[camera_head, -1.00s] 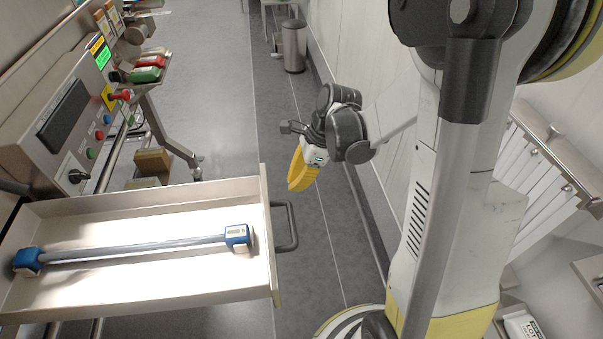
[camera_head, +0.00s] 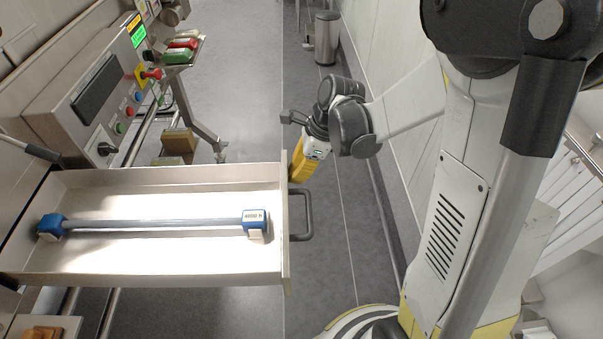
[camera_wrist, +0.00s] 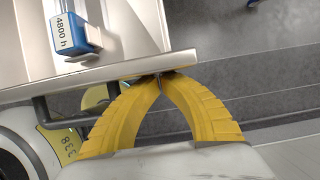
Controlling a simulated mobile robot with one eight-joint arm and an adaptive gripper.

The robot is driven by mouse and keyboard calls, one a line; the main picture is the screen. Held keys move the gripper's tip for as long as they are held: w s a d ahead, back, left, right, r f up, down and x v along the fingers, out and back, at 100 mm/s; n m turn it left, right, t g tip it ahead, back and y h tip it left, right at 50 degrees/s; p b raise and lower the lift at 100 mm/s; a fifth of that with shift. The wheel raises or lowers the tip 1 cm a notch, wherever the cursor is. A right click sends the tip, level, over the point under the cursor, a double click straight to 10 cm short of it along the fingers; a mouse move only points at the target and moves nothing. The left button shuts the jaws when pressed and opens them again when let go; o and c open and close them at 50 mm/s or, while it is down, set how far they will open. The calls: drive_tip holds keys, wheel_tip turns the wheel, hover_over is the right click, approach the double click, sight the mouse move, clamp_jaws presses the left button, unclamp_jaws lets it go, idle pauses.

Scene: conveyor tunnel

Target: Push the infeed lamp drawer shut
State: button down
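The lamp drawer (camera_head: 150,280) stands open at the left of the head view. A clear tube lamp (camera_head: 150,224) with blue end caps lies in it. The drawer's front panel (camera_head: 286,230) carries a dark bar handle (camera_head: 303,215). My gripper (camera_head: 296,178) is at the far end of that panel, on its outer side. In the wrist view the yellow fingers (camera_wrist: 160,77) converge with their tips together at the panel's outer face (camera_wrist: 120,68). They look shut and empty, and contact with the panel is unclear. The handle (camera_wrist: 55,112) is left of the fingers, apart from them.
A bin (camera_head: 326,38) stands far down the aisle by the right wall. The grey floor (camera_head: 240,110) beyond the drawer is open.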

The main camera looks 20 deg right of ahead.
drive_tip(key=p, duration=0.2)
approach(107, 192)
drive_tip(key=x, duration=0.5)
drive_tip(key=shift+w+a, duration=0.1)
drive_tip(key=shift+a, duration=0.05)
